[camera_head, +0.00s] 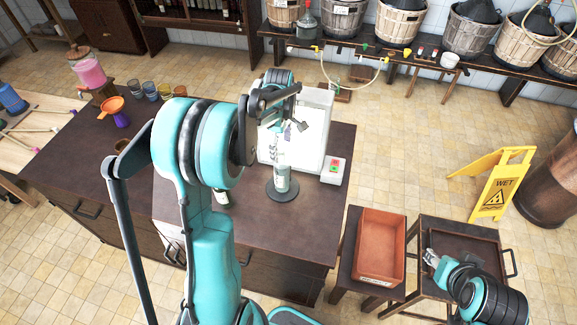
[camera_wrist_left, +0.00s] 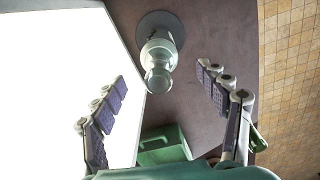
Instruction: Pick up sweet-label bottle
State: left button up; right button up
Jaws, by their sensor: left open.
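A clear glass bottle (camera_head: 281,178) stands upright on a dark round base (camera_head: 283,197) on the brown cabinet top, in front of a lit white panel. Its label is too small to read. My left gripper (camera_head: 292,130) is above and behind it in the head view. In the left wrist view the bottle (camera_wrist_left: 160,62) shows ahead of the open left fingers (camera_wrist_left: 162,80), roughly centred between them and not visibly touched. My right gripper (camera_head: 431,258) is at the dark tray on the lower right; its fingers are too small to judge.
The white panel (camera_wrist_left: 62,80) stands close on the left in the wrist view. A small button box (camera_head: 335,171) sits right of the bottle. A terracotta bin (camera_head: 381,245) and a yellow wet-floor sign (camera_head: 497,185) are further right. Cups and an orange funnel (camera_head: 112,106) are at left.

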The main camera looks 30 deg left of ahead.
aim_at(282, 161)
pick_arm(q)
jog(key=shift+w+a+f, duration=0.15)
jog(key=shift+a+f, duration=0.05)
jog(key=shift+f, duration=0.1)
notch_tip(282, 161, down, 8)
jog(key=shift+d+r+b, duration=0.15)
jog(key=shift+r+b, duration=0.1)
jog(key=shift+b, duration=0.1)
grip_shut()
